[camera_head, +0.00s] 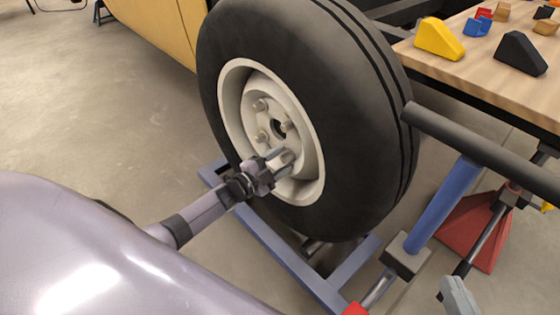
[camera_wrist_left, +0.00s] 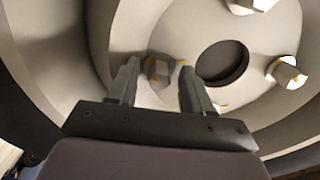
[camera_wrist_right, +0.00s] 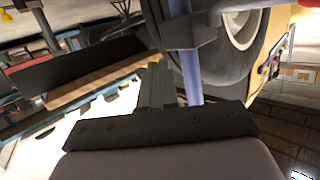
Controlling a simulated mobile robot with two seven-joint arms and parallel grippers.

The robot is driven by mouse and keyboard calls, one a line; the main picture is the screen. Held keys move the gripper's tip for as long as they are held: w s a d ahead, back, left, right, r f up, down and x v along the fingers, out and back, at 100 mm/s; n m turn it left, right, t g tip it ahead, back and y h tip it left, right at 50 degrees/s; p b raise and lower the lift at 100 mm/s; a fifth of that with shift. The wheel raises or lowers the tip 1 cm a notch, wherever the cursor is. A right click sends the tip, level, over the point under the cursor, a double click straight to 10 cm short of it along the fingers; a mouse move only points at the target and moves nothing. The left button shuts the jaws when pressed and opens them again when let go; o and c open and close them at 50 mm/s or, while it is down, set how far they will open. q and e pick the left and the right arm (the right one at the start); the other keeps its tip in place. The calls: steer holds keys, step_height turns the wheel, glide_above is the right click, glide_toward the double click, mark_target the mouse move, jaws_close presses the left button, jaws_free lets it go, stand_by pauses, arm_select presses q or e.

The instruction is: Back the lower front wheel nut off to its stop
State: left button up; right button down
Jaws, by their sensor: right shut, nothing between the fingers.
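The wheel (camera_head: 350,110) is a black tyre on a cream rim with several hex nuts around a dark centre hole. The lower nut (camera_head: 287,157) sits at the fingertips of my left gripper (camera_head: 282,162). In the left wrist view the grey nut (camera_wrist_left: 160,70) stands between the two fingers of the left gripper (camera_wrist_left: 157,80), with a visible gap on each side, so these fingers are open. Two other nuts, one at the right (camera_wrist_left: 285,72) and one at the top edge (camera_wrist_left: 245,5), are clear of it. My right gripper (camera_wrist_right: 160,85) is shut and empty, away from the nuts.
A blue frame (camera_head: 280,250) lies on the floor under the wheel. A blue post (camera_head: 440,205) with a dark bar and a red stand (camera_head: 470,235) are at the right. A wooden table (camera_head: 485,75) with coloured blocks is at upper right. The floor at left is open.

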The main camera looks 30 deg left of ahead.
arm_select(q)
steer(key=shift+s+a, duration=0.15)
steer(key=shift+s, duration=0.2)
arm_select(e)
steer(key=p, duration=0.1)
steer(key=a+g+p, duration=0.1)
steer(key=p, duration=0.1)
steer(key=shift+w+a+m, duration=0.25)
steer(key=shift+w+m, duration=0.05)
steer(key=shift+m, duration=0.1)
arm_select(q)
steer(key=v, duration=0.6)
steer(key=shift+s, duration=0.2)
arm_select(e)
steer(key=shift+a, duration=0.15)
arm_select(q)
steer(key=shift+a, duration=0.1)
arm_select(e)
steer(key=shift+f, duration=0.1)
